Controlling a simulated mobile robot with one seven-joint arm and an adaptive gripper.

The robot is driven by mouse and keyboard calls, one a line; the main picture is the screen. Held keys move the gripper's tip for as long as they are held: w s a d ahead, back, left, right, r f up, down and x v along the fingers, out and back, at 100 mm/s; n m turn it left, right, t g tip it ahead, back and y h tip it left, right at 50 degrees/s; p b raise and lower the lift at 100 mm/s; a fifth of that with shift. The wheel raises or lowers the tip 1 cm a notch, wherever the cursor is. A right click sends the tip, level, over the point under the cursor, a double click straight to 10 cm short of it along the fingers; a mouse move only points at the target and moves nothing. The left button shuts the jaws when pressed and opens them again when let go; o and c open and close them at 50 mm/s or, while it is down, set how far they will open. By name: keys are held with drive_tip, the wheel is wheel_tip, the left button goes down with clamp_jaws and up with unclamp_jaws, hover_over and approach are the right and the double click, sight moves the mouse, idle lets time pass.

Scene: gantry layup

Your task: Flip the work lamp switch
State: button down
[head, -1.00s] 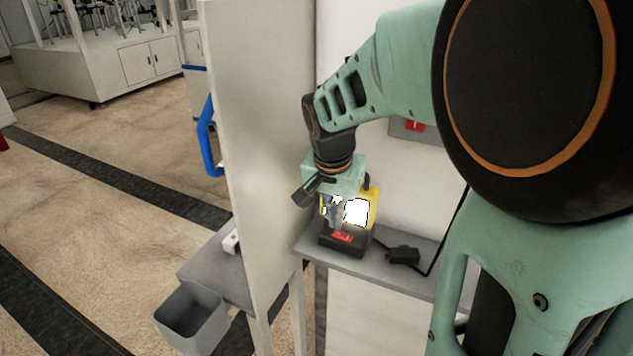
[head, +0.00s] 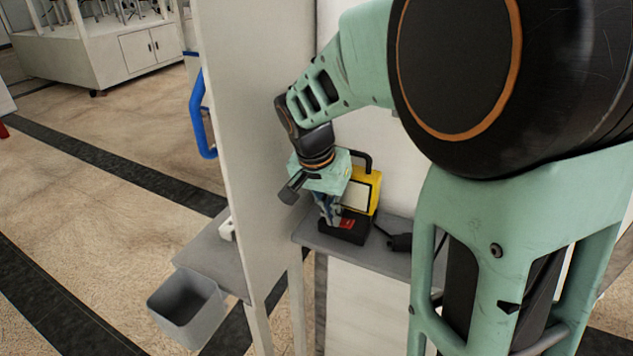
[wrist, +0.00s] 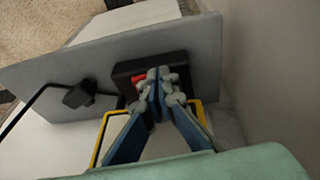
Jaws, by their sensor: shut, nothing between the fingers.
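The work lamp (head: 375,182) has a yellow frame, a black handle and a pale, unlit panel. It stands on a black base (head: 352,237) on a grey shelf. The red switch (head: 347,224) is on the base; in the wrist view the red switch (wrist: 138,78) is partly covered by the fingers. My gripper (head: 328,221) is shut and empty, pointing down over the base beside the switch. In the wrist view my gripper (wrist: 158,78) has its fingertips together at the switch. I cannot tell whether they touch it.
The grey shelf (head: 385,255) also carries a black plug block (head: 400,242) on a cable. A pale partition panel (head: 255,130) stands close to the left of my gripper. Beyond it are a grey bin (head: 187,308) and a blue handle (head: 199,112). The floor at left is open.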

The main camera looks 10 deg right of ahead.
drive_tip(key=shift+s+d+r, duration=0.1)
drive_tip(key=shift+s+d, duration=0.1)
drive_tip(key=shift+d, duration=0.1)
drive_tip(key=shift+s+d+r, duration=0.15)
drive_tip(key=shift+s+d, duration=0.2)
drive_tip(key=shift+d, duration=0.15)
drive_tip(key=shift+r, duration=0.1)
